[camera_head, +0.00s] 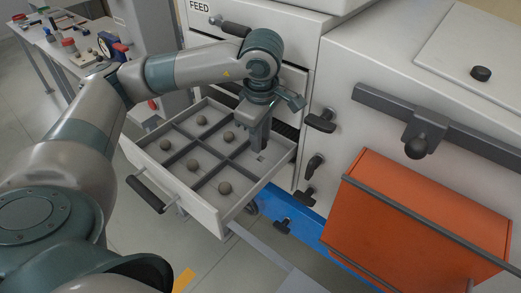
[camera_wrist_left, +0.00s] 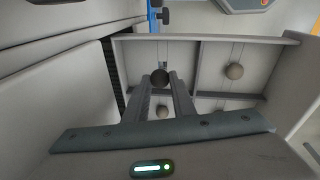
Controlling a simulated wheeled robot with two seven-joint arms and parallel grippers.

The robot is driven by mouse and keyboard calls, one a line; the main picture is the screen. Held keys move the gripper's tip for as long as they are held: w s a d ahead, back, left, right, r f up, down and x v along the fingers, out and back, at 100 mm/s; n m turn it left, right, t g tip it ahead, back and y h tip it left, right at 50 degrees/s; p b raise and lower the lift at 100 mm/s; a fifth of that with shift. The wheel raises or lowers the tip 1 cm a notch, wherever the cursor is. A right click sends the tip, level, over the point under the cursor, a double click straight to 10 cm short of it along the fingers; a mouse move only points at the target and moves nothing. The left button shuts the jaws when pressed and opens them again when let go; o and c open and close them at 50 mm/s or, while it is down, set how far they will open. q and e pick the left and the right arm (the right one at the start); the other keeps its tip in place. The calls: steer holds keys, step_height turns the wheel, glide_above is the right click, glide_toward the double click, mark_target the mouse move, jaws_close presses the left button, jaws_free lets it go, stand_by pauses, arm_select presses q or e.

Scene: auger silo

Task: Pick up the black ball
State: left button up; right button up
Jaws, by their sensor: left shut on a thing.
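The black ball (camera_wrist_left: 159,77) sits between the fingertips of my left gripper (camera_wrist_left: 161,82) in the left wrist view, darker than the other balls. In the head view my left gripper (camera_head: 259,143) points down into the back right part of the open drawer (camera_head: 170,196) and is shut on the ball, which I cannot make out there. Several grey-brown balls lie in the drawer's compartments, one near the middle (camera_head: 228,137) and one near the front (camera_head: 224,187). I cannot tell whether the held ball touches the drawer floor. My right gripper is not in view.
Low grey dividers split the drawer. The white cabinet (camera_head: 400,85) with black handles stands behind and right of it. An orange box (camera_head: 415,215) juts out at the right, above a blue bar (camera_head: 295,225). A cluttered table (camera_head: 72,62) stands at the back left.

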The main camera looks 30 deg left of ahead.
arm_select(q)
steer(key=s+d+r+b, duration=0.3)
steer(key=s+d+r, duration=0.2)
steer(key=s, duration=0.5)
steer(key=shift+d+r, duration=0.3)
steer(key=shift+r, duration=0.5)
